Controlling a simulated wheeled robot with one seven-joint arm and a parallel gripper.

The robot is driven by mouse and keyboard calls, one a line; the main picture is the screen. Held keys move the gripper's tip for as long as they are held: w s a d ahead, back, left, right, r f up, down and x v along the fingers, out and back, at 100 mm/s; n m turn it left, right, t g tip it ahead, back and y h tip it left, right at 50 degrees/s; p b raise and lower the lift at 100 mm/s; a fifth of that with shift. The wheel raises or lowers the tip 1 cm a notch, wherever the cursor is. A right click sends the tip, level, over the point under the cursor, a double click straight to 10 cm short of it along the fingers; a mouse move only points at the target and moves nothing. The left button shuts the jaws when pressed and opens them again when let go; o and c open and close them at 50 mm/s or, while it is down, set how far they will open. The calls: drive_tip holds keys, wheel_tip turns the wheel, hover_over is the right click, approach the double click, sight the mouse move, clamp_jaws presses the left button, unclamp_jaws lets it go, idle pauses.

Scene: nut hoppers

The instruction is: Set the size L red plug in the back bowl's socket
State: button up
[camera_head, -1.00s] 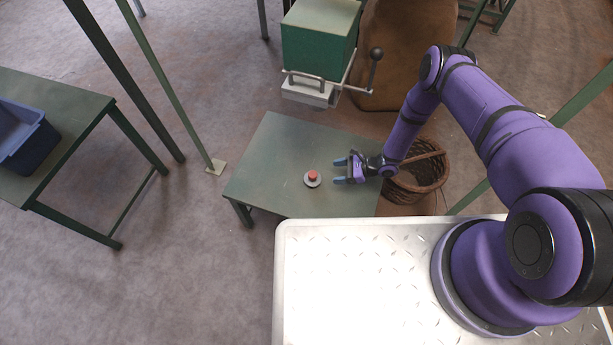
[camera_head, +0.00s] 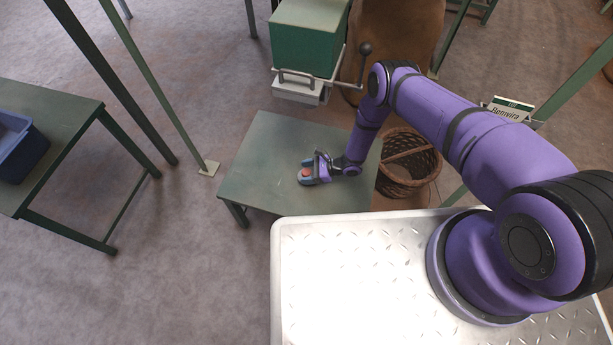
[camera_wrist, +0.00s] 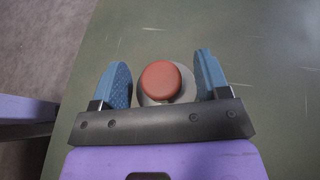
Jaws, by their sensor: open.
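The red plug (camera_wrist: 160,80) has a round red top on a wider grey base and stands upright on the green table (camera_head: 250,180). It also shows in the head view (camera_head: 306,173), partly covered by my gripper. My gripper (camera_wrist: 162,78) is open, its two blue fingers on either side of the plug. A small gap shows between each finger and the red top; contact with the base cannot be told. In the head view my gripper (camera_head: 308,172) is low over the table. I see no bowl or socket that I can make out.
A green hopper box (camera_head: 307,45) with a metal handle and lever stands behind the table. A wicker basket (camera_head: 408,165) is right of the table. A side table (camera_head: 60,125) at left bears a blue bin (camera_head: 22,150). Green posts rise around.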

drive_tip(key=shift+a, duration=0.1)
drive_tip(key=c, duration=1.2)
drive_tip(key=shift+w+r, duration=0.1)
